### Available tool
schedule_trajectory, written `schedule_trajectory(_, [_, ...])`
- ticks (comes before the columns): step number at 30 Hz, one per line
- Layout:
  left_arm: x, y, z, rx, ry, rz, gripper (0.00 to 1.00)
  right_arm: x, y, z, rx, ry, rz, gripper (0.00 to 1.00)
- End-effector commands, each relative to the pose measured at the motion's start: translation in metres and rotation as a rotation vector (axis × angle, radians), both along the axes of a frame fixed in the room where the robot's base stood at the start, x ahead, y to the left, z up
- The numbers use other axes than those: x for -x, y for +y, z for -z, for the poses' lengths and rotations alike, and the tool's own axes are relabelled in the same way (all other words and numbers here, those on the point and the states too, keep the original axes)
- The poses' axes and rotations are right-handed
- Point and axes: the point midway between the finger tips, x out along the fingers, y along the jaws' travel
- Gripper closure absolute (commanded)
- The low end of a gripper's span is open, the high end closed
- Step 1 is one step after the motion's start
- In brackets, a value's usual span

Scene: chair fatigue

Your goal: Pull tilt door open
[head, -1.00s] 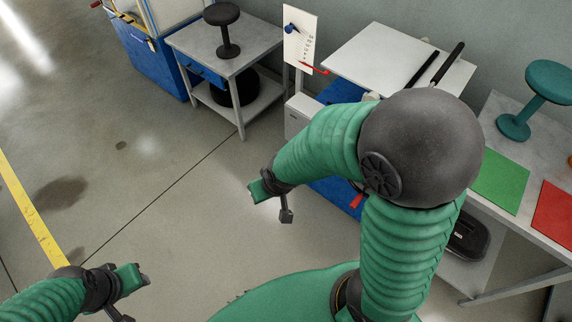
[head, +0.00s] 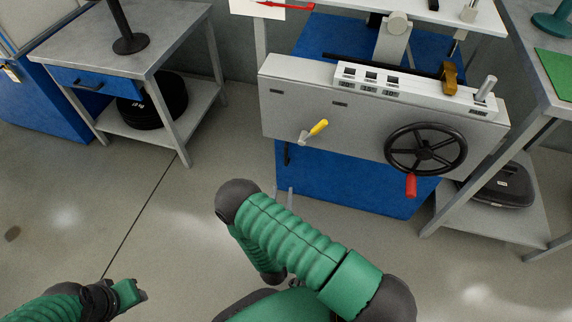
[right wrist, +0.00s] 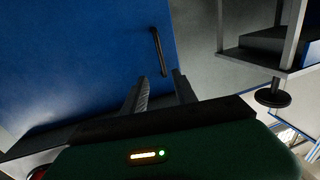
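The blue tilt door (head: 350,188) is the front panel under the grey machine and looks shut. Its black handle (head: 286,153) is near the upper left edge. In the right wrist view the door (right wrist: 75,65) fills the left side, with the handle (right wrist: 158,52) upright on it. My right gripper (right wrist: 160,80) is open and empty; the handle lies just beyond the gap between its fingers, apart from them. In the head view only the finger ends (head: 283,194) show above my arm, below the handle. My left gripper (head: 140,290) is low at the left, away from the door; its opening is unclear.
Above the door, the machine front carries a yellow-handled lever (head: 316,130) and a black handwheel (head: 426,149) with a red grip. A grey table (head: 170,52) stands left, another table (head: 545,90) right. The floor before the door is clear.

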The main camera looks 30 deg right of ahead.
Motion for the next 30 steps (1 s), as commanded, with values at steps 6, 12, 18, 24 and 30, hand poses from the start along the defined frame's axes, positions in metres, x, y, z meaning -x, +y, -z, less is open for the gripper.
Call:
schedule_trajectory(6, [0.0,0.0,0.03,0.0,0.001,0.0,0.64,-0.046,-0.035,0.005,0.002,-0.003,0.002,0.66])
schedule_trajectory(12, [0.0,0.0,0.053,0.0,0.001,0.0,0.64,-0.086,-0.066,0.005,0.001,-0.002,0.001,0.66])
schedule_trajectory(18, [0.0,0.0,0.065,0.0,0.001,0.0,0.64,-0.11,-0.086,0.002,0.002,0.001,0.0,0.66])
schedule_trajectory(24, [0.0,0.0,0.065,0.0,0.001,0.0,0.64,-0.116,-0.089,-0.001,0.003,0.003,-0.002,0.66])
schedule_trajectory(30, [0.0,0.0,0.064,0.0,0.001,0.0,0.64,-0.115,-0.089,-0.001,0.002,0.004,-0.002,0.75])
